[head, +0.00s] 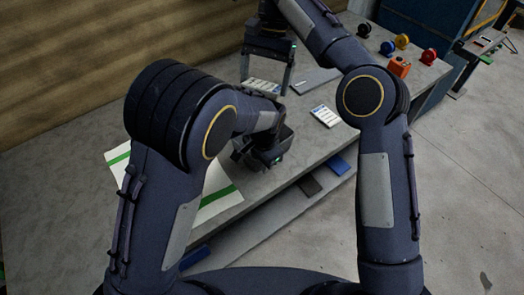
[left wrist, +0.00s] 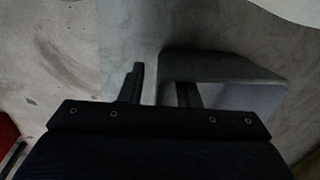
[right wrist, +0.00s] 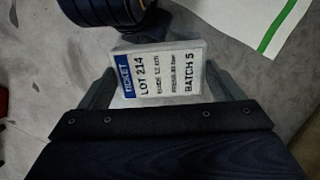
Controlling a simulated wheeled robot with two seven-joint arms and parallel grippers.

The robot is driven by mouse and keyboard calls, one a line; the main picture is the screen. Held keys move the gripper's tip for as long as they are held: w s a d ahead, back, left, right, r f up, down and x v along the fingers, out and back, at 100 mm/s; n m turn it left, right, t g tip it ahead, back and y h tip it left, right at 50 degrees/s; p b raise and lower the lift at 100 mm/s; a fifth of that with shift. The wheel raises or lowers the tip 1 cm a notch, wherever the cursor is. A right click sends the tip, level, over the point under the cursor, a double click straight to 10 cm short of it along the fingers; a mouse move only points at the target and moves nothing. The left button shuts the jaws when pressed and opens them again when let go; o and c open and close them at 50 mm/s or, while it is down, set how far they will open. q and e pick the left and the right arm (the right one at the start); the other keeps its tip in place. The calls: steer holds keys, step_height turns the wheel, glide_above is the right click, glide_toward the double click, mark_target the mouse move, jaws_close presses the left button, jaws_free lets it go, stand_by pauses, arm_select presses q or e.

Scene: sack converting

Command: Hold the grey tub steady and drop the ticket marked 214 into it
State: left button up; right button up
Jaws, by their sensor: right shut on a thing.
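The grey tub (left wrist: 235,68) stands on the bench; in the head view (head: 284,142) my left arm partly covers it. My left gripper (left wrist: 160,88) is at the tub's wall, one finger outside and one inside, with a visible gap between the outer finger and the wall. My right gripper (head: 266,82) is shut on the ticket marked 214 (right wrist: 160,72), which also shows in the head view (head: 262,86), above and behind the tub. The ticket's print reads "LOT 214" and "BATCH 5".
Another ticket (head: 326,116) lies on the bench right of the tub. A white sheet with a green stripe (head: 216,205) lies left. An orange block (head: 399,66) and several coloured spools (head: 428,56) stand at the far right. A blue item (head: 337,165) sits on the lower shelf.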

arm_select(q)
steer(key=shift+f, duration=1.05)
jaws_close()
steer(key=shift+w, duration=0.1)
